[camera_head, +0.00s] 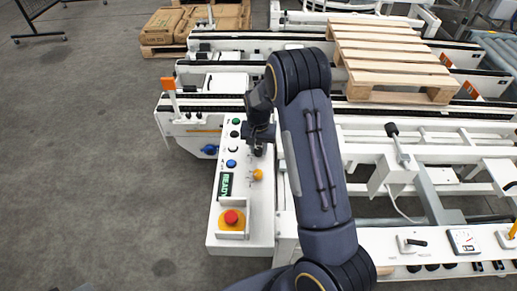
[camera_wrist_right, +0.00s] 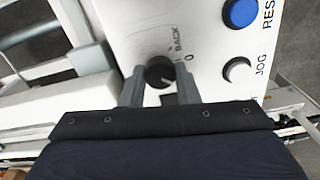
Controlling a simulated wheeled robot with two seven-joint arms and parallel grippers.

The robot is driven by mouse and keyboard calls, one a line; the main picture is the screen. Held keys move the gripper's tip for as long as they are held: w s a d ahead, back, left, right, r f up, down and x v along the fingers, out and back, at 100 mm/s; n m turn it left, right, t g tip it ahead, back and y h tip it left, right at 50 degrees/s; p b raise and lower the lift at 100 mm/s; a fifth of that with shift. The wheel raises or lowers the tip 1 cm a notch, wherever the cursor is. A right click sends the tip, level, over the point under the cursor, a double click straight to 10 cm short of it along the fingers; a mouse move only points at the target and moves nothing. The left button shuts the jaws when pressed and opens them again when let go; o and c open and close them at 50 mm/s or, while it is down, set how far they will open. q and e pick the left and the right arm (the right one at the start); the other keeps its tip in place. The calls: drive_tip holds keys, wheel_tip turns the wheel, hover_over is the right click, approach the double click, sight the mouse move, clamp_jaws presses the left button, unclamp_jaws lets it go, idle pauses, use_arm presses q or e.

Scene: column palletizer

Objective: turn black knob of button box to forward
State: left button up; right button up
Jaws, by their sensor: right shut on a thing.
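The white button box (camera_head: 227,213) stands left of my right arm in the head view. The black knob (camera_wrist_right: 160,72) sits on its face between the two fingers of my right gripper (camera_wrist_right: 161,88) in the wrist view. The gripper is shut on it. The lettering "BACK" and a "0" show beside the knob, and a pale line lies on its face. Its exact setting is hard to tell. In the head view my right gripper (camera_head: 259,138) covers much of the knob (camera_head: 259,150). My left gripper is out of view.
The box also carries a blue button (camera_head: 231,163), a white button (camera_head: 233,149), an orange lamp (camera_head: 258,174), a READY display (camera_head: 226,185) and a red emergency stop (camera_head: 231,217). A wooden pallet (camera_head: 390,55) lies on the conveyor behind. Open floor (camera_head: 90,150) is at left.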

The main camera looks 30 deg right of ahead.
sight(258, 150)
drive_tip(key=shift+m, duration=0.5)
drive_tip(key=o, duration=1)
drive_tip(key=shift+c, duration=0.2)
wheel_tip(258, 150, up, 8)
drive_tip(key=shift+f+b, duration=0.25)
drive_tip(key=shift+b, duration=0.05)
drive_tip(key=shift+r, duration=0.2)
